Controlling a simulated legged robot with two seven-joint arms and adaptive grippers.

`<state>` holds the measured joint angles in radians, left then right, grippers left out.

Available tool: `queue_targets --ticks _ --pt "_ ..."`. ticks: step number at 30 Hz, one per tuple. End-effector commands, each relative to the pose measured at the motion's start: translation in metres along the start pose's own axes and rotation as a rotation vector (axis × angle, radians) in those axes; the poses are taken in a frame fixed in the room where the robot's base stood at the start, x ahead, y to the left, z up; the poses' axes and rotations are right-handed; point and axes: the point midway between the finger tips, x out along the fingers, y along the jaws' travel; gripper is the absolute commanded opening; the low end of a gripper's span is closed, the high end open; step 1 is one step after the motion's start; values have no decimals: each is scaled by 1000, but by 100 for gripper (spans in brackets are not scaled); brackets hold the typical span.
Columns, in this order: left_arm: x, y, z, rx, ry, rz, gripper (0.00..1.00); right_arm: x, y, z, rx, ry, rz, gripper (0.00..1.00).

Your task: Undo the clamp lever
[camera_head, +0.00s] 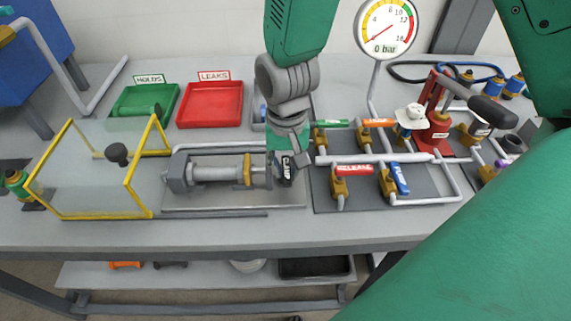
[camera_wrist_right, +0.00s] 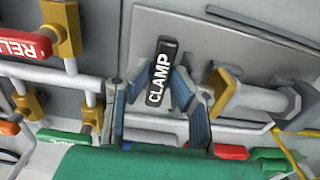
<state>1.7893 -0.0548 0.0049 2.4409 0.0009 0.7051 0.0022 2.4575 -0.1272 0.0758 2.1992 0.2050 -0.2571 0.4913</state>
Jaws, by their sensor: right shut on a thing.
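The clamp lever is a black handle lettered CLAMP (camera_wrist_right: 160,78). It also shows in the head view (camera_head: 287,171), at the right end of the grey clamp fixture (camera_head: 178,171). My right gripper (camera_head: 285,158) reaches down from above onto the lever. In the wrist view its fingers (camera_wrist_right: 161,90) lie on both sides of the handle and are shut on it. The lever's outer end sticks out past the fingertips. Its pivot is hidden behind the gripper. My left gripper is not in view.
A yellow-framed clear guard (camera_head: 100,165) stands left of the fixture. Close on the right are pipes with a red RELEASE valve handle (camera_head: 353,169) and a blue valve handle (camera_head: 400,179). Behind are a green tray (camera_head: 126,108), a red tray (camera_head: 210,105) and a gauge (camera_head: 386,27) reading 0 bar.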

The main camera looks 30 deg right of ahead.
Motion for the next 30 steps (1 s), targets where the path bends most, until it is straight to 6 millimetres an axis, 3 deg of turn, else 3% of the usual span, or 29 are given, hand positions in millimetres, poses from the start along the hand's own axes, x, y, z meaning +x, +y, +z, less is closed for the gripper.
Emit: queue_targets --ticks 14,30 --pt "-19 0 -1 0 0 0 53 -2 3 -4 -153 6 -2 0" --pt "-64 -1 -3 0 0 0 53 -2 11 -9 -651 10 -3 0"
